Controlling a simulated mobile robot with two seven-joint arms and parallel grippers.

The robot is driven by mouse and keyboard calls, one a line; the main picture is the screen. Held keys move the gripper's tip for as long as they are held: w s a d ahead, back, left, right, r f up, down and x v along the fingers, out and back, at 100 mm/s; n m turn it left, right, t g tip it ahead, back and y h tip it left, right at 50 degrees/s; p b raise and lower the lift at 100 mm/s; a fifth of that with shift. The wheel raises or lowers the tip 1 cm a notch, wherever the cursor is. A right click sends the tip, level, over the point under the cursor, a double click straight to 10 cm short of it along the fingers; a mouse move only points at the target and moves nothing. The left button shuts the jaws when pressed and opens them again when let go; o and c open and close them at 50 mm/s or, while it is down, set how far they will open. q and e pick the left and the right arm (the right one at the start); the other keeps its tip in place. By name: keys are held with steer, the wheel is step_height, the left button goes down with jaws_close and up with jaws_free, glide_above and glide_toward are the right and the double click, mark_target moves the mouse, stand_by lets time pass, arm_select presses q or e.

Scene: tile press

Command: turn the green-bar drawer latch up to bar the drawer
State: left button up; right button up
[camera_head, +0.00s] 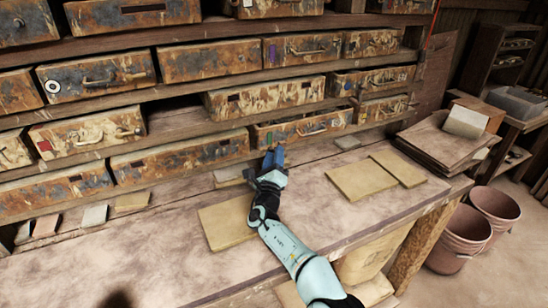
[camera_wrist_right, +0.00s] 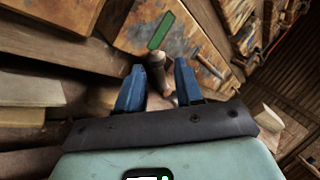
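The green-bar drawer (camera_head: 312,127) is in the lower row of the rack, right of centre in the head view. In the right wrist view its green bar (camera_wrist_right: 161,31) shows on the rusty drawer front. A short brown peg-like latch (camera_wrist_right: 157,74) stands just below the bar. My right gripper (camera_head: 274,160) is at the lower left of this drawer. In the wrist view its two blue fingers (camera_wrist_right: 158,88) are apart, one on each side of the latch, with visible gaps. The latch is hidden by the gripper in the head view. My left gripper is not in view.
Other rusty drawers (camera_head: 208,62) fill the rack. The bench top (camera_head: 150,250) has tan tiles (camera_head: 360,179) lying to the right and one tile (camera_head: 226,222) beside my right arm. Stacked sheets (camera_head: 440,140) lie at the right, with buckets (camera_head: 460,235) on the floor.

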steer(key=shift+c, duration=0.3)
jaws_close()
steer(key=m+p, duration=0.1)
steer(key=p, duration=0.1)
steer(key=r+m+g+p, duration=0.1)
steer(key=p, duration=0.1)
steer(key=r+m+g+p, duration=0.1)
steer(key=p, duration=0.1)
steer(key=shift+w+d+r+m+h, duration=0.1)
steer(key=shift+d+r+m+h, duration=0.05)
steer(key=shift+d+m+h, duration=0.15)
steer(key=shift+d+m+p, duration=0.1)
steer(key=shift+m+p, duration=0.2)
steer(key=shift+p, duration=0.15)
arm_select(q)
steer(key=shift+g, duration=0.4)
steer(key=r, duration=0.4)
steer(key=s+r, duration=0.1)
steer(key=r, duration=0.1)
arm_select(e)
steer(key=shift+o, duration=0.3)
jaws_free()
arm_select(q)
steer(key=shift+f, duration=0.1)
